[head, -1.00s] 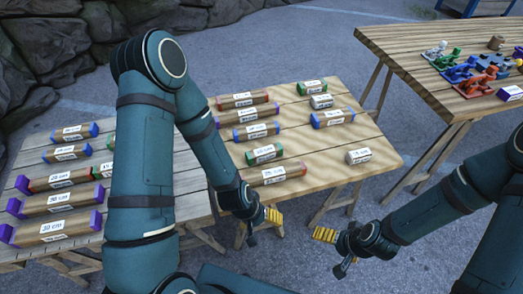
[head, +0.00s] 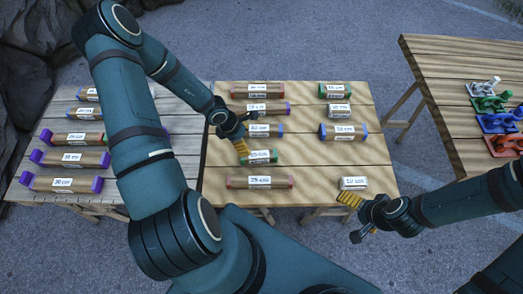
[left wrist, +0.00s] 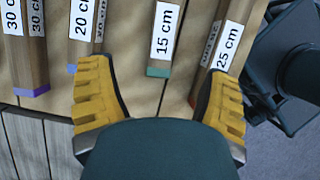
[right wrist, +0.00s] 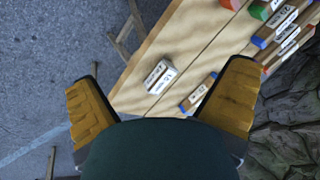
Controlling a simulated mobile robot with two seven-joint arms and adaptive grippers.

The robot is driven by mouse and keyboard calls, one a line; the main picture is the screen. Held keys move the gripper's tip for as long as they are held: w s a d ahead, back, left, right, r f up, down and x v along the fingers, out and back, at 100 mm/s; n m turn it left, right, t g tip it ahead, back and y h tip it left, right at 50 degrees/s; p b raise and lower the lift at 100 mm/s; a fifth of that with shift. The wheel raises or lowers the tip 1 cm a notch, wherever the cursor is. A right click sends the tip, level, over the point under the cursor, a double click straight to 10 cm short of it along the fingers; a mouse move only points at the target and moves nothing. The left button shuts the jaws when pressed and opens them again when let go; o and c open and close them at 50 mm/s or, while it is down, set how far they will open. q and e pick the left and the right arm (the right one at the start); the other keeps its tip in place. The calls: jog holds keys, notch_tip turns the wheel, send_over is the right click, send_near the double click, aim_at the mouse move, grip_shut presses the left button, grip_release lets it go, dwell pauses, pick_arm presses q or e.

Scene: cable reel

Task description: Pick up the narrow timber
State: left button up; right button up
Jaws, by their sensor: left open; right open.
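Several labelled timbers with coloured ends lie on the middle table; I cannot tell which is the narrow one. My left gripper (head: 243,148) is open and empty above that table, close to the green-ended 15 cm timber (head: 262,157). In the left wrist view this timber (left wrist: 162,40) lies ahead between the fingers, apart from them. A red-ended 25 cm timber (left wrist: 220,55) is near the right finger, and a blue-ended 20 cm timber (left wrist: 84,30) is left. My right gripper (head: 349,200) is open and empty by the table's front right, near a short pale timber (head: 353,183).
The middle table (head: 320,205) adjoins a greyer left table (head: 45,125) bearing more timbers. A third table (head: 440,110) at the right holds coloured clamp-like items (head: 490,103). Bare boards lie between the two timber columns.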

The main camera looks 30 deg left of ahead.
aim_at(258, 154)
pick_arm(q)
jog(key=b+x, duration=0.4)
jog(key=x, duration=0.3)
jog(key=shift+d+f+b, duration=0.2)
jog(key=shift+f+b, duration=0.15)
jog(key=shift+b, duration=0.05)
jog(key=b+x, duration=0.1)
jog(key=x, duration=0.3)
jog(key=shift+d+f+b, duration=0.35)
jog(key=shift+b, duration=0.05)
jog(key=shift+w+d+f, duration=0.15)
jog(key=shift+f, duration=0.35)
pick_arm(e)
notch_tip(258, 154, down, 7)
jog(key=s, duration=0.1)
jog(key=shift+s, duration=0.35)
pick_arm(q)
jog(key=shift+c, duration=0.3)
pick_arm(e)
jog(key=shift+a, duration=0.1)
pick_arm(q)
jog(key=c, duration=1.3)
